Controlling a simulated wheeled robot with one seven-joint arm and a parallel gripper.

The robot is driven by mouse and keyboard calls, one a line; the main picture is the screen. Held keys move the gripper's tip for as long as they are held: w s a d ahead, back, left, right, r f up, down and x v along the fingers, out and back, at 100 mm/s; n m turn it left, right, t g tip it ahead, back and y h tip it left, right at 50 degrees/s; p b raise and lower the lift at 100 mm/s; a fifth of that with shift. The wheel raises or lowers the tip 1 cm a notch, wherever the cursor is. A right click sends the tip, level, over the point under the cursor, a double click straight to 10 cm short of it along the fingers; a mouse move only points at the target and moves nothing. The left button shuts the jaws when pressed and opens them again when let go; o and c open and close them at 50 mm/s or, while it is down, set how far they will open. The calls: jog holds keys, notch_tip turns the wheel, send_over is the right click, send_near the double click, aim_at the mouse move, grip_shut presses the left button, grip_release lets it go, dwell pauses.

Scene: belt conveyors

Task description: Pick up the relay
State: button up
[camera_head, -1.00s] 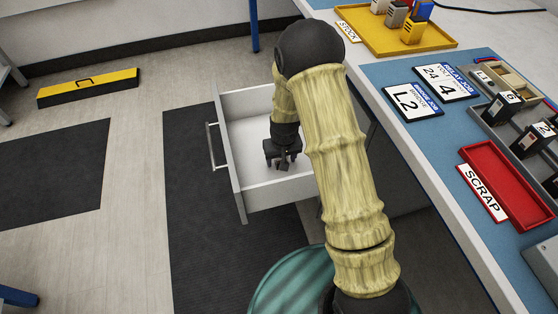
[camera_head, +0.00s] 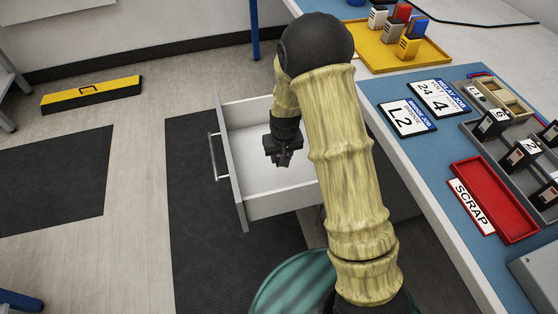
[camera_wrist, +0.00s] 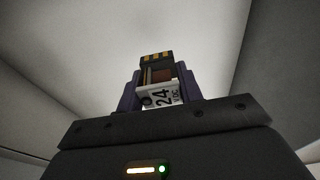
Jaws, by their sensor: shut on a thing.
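My gripper (camera_head: 284,158) is inside the open white drawer (camera_head: 282,206), pointing down. In the wrist view my gripper (camera_wrist: 159,90) is shut on a relay (camera_wrist: 157,96). The relay is a small block with a white label that reads "24" and "VDC", and gold contacts at its far end. The fingers cover its sides. In the head view the relay is mostly hidden by my gripper. The pale drawer floor (camera_wrist: 130,35) shows beyond the relay; I cannot tell whether the relay touches it.
The workbench on the right holds a red scrap tray (camera_head: 512,222), a grey rack (camera_head: 497,150) with black modules, and a yellow stock tray (camera_head: 381,60) with coloured blocks. Two job signs (camera_head: 437,99) lie on the blue mat. The drawer walls surround my gripper.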

notch_tip(320, 180, up, 3)
jog(key=shift+r+p, duration=0.15)
jog(key=shift+p, duration=0.25)
